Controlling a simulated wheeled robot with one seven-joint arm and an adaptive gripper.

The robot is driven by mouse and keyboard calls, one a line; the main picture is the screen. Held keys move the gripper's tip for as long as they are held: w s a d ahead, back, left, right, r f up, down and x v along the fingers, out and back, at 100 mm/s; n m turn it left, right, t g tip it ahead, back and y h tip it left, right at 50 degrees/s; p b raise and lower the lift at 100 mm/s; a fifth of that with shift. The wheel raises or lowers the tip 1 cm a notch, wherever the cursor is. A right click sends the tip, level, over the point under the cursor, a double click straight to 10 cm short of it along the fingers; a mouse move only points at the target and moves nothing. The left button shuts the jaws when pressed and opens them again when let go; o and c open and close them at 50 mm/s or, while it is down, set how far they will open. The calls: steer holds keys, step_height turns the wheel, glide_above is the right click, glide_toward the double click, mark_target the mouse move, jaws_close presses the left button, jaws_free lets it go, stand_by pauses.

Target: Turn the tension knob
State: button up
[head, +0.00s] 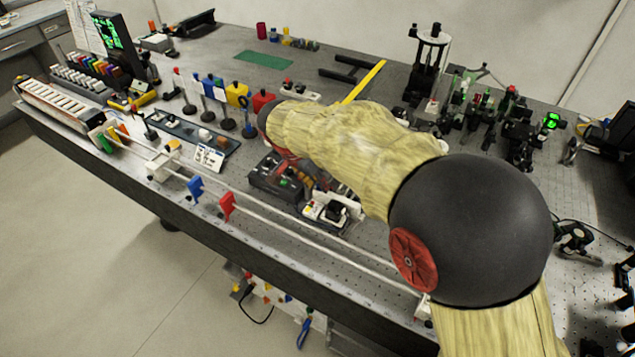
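I cannot make out which part is the tension knob in the head view. A dark box with small controls (272,183) sits near the middle of the bench, partly behind my arm. A small white-based unit with a black top (327,212) stands just to its right. My wood-coloured arm with its large black joint reaches in from the lower right and ends above this area. My gripper cannot be seen; the arm seems to cover it, so its state and any contact are hidden.
The perforated bench (215,65) is crowded. A long white rail (310,242) runs along the front edge, with blue (196,188) and red (227,206) holders. Coloured filter mounts (237,94) stand behind the box. A tall black post stand (428,65) and optics fill the right.

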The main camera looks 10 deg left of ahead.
steer(key=v, duration=0.7)
